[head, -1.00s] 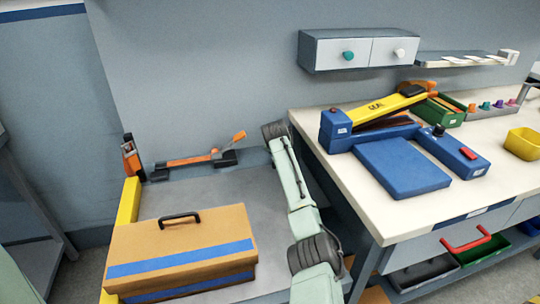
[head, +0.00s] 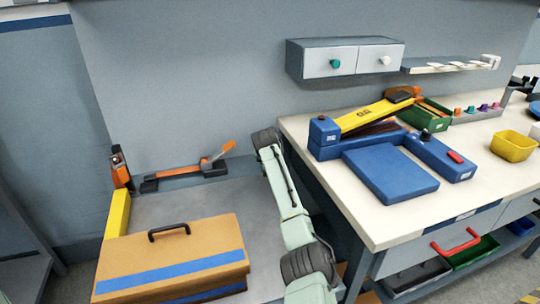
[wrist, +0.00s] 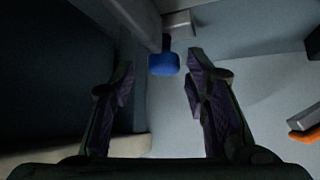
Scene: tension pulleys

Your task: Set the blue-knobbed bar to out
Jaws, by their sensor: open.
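The blue knob (wrist: 163,64) shows in the wrist view, ahead of my gripper near the upper middle. It sits at the lower end of a short, dark blue stem beside a grey block (wrist: 179,24). My gripper (wrist: 160,75) is open, its dark fingers left and right of the knob's line, with no visible contact. The knob appears a little beyond or level with the fingertips; I cannot tell the exact depth. The rest of the bar is not clear. In the head view my arm reaches toward the wall, but neither my gripper nor the blue-knobbed bar can be made out.
A brown toolbox (head: 172,254) stands on a grey surface at left. An orange-handled clamp (head: 190,172) lies behind it. The white bench (head: 385,225) at right carries a blue-and-yellow device (head: 375,115). A two-drawer cabinet (head: 330,65) hangs above. An orange-tipped part (wrist: 302,135) shows at right in the wrist view.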

